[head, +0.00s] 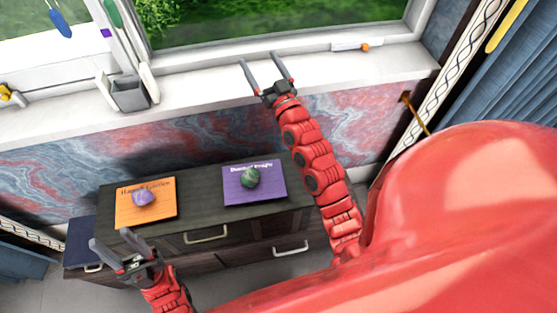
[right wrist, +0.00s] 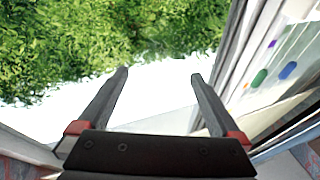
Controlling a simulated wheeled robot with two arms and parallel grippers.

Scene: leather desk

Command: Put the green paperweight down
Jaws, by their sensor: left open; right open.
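The green paperweight (head: 250,178) rests on a purple book (head: 272,189) on the right part of the dark cabinet top. No gripper touches it. My right gripper (head: 267,68) is open and empty, above and beyond the cabinet near the window sill. In the right wrist view its two fingers (right wrist: 158,80) stand apart with nothing between them. My left gripper (head: 116,240) is open and empty near the front left of the cabinet, nearer to an orange book than to the green paperweight.
A purple stone (head: 143,198) lies on the orange book (head: 163,214) at the left of the cabinet (head: 203,207). The white sill (head: 215,98) holds a grey holder (head: 129,95) and a white item with an orange end (head: 350,45). The cabinet top between the books is clear.

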